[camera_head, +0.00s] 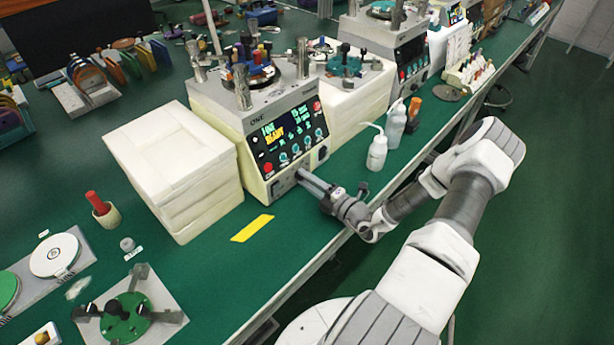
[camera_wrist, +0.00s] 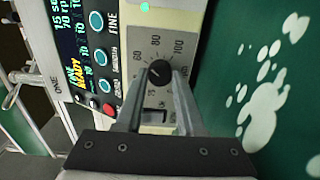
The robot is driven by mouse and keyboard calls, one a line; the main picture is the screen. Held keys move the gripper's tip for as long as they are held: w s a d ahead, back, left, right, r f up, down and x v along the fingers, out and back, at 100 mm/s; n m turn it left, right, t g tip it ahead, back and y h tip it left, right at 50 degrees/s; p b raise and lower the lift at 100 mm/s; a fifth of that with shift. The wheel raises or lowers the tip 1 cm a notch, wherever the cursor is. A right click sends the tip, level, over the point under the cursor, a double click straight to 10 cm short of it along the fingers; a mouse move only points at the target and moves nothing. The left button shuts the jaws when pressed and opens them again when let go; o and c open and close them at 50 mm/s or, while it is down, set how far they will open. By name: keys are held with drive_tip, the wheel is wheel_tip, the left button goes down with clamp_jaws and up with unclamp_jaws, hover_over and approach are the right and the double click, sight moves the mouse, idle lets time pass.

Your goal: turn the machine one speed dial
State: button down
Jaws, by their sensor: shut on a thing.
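Machine one (camera_head: 288,133) stands on the green bench, with "ONE" and a lit display reading "READY" on its front. Its speed dial (camera_wrist: 159,71) is a small black round knob on a grey plate with printed numbers, 60, 80 and 100 among them. My gripper (camera_wrist: 161,80) is shut on the dial, one finger on each side. In the head view my gripper (camera_head: 302,178) reaches the lower right of the machine's front, where the dial is hidden. A small pale mark shows on the knob, but its exact setting is hard to read.
Teal buttons (camera_wrist: 100,56) and a red button (camera_wrist: 108,109) sit beside the dial plate. White squeeze bottles (camera_head: 377,152) stand right of my gripper. A cream box (camera_head: 175,165) stands left of the machine. A yellow strip (camera_head: 252,228) lies on clear bench in front.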

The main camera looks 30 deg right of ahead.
drive_tip(key=shift+m+p, duration=0.3)
drive_tip(key=shift+m, duration=0.7)
drive_tip(key=c, duration=0.5)
unclamp_jaws()
drive_tip(key=shift+s, duration=0.1)
drive_tip(key=v, duration=1.7)
drive_tip(key=shift+s, duration=0.15)
